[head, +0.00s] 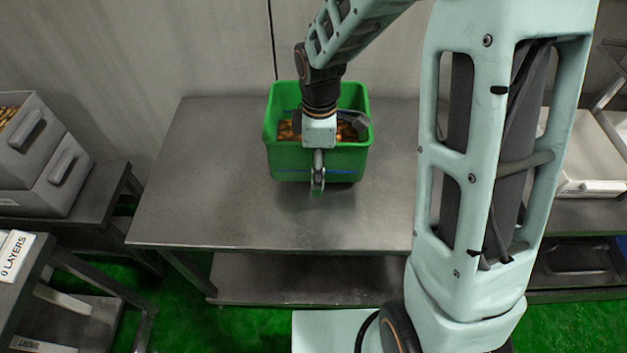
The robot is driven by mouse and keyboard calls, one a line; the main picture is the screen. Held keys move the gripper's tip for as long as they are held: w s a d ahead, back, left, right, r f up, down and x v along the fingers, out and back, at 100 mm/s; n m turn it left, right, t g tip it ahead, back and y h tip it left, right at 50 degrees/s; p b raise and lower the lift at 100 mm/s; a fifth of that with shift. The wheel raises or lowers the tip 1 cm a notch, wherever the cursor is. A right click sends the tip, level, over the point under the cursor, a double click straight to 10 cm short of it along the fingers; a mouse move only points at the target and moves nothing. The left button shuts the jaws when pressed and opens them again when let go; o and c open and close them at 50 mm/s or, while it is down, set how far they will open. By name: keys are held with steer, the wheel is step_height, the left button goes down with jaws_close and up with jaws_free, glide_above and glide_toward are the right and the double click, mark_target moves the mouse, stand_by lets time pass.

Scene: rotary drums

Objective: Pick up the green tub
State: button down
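The green tub (288,160) stands upright on the grey metal table, near the wall. It holds orange-brown pieces, partly hidden by my arm. My gripper (317,182) hangs down over the tub's front side, with a grey finger showing in front of the tub's front wall. I cannot tell whether it touches the wall, and any other finger is hidden. The fingers are seen nearly edge-on, so their opening does not show.
The metal table (205,190) is bare left of the tub and in front of it. Grey bins (62,170) stand on a bench at the left. White trays (590,150) lie at the right, partly behind my arm. A lower shelf (300,275) runs under the table.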

steer(key=shift+w+a+f+b, duration=0.3)
steer(key=shift+a+f, duration=0.1)
steer(key=shift+f, duration=0.1)
step_height(320, 180, down, 3)
steer(key=b, duration=0.2)
steer(key=shift+w+a+f+b, duration=0.1)
steer(key=shift+w+f+b, duration=0.1)
steer(key=shift+b, duration=0.1)
steer(key=c, duration=0.9)
jaws_free()
steer(key=shift+s, duration=0.15)
